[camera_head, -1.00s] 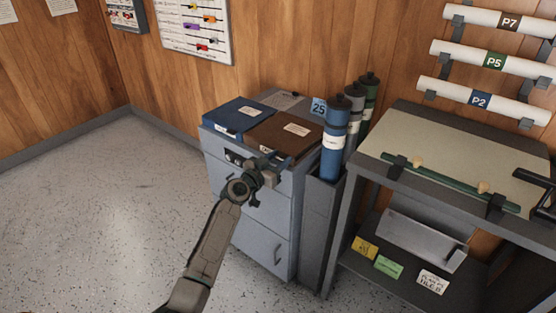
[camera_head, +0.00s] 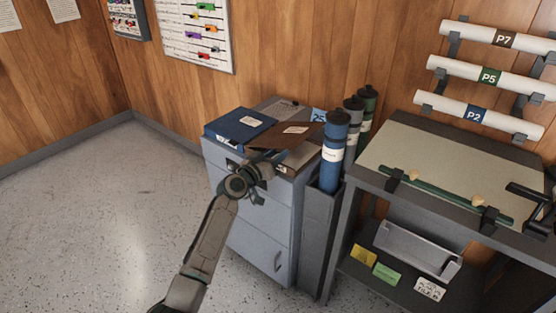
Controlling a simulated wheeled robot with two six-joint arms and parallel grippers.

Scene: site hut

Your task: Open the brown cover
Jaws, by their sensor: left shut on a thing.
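The brown cover (camera_head: 288,134) is on top of the grey cabinet (camera_head: 262,232), with a pale label on it. It is tilted, with its near edge raised, and lighter contents show beneath it. My left gripper (camera_head: 266,163) is at its near left edge, shut on the cover; its fingertips are partly hidden. The blue cover (camera_head: 240,126) lies flat beside it on the left.
Several capped tubes, including a blue one (camera_head: 333,155), stand close on the cabinet's right. A workbench (camera_head: 450,160) with a green bar is further right. Open floor (camera_head: 100,210) lies to the left.

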